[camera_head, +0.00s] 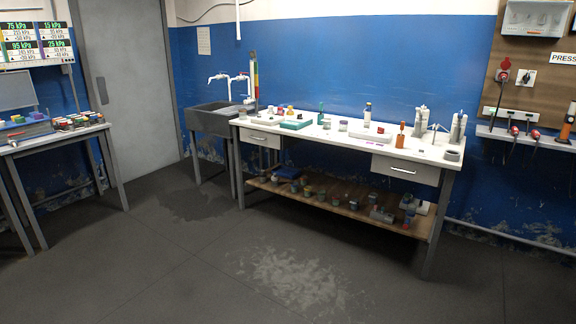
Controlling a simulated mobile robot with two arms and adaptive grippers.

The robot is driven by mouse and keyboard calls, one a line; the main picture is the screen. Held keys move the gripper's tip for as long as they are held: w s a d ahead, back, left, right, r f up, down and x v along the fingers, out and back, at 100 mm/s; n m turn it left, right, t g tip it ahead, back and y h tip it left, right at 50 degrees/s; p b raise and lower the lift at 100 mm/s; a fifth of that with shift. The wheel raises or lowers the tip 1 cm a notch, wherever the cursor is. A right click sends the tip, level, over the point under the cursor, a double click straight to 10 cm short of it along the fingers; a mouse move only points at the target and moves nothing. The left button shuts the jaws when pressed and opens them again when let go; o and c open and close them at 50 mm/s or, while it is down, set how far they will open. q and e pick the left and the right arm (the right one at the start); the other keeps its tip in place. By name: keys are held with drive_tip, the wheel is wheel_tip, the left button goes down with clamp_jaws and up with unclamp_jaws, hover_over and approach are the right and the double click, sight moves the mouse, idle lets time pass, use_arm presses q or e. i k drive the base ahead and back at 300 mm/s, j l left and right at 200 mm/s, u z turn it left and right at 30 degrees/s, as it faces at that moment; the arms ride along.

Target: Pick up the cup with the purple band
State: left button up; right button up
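Neither of my grippers is in view. A small pale cup (343,125) on the white workbench (340,143) seems to have a purplish band, but it is too small to be sure. Another small light cup (326,123) stands just left of it. Several small cups (333,196) stand in a row on the bench's lower wooden shelf (345,211); their band colours are too small to tell.
A teal tray (296,125), a white tray (370,134), an orange bottle (400,140) and metal stands (421,121) are on the bench. A dark sink (210,117) adjoins its left end. A side table (60,134) stands at left. The floor in front is clear.

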sight(343, 124)
drive_tip(key=i+l+u, duration=0.2)
drive_tip(key=i, duration=2.6)
drive_tip(key=j, duration=0.15)
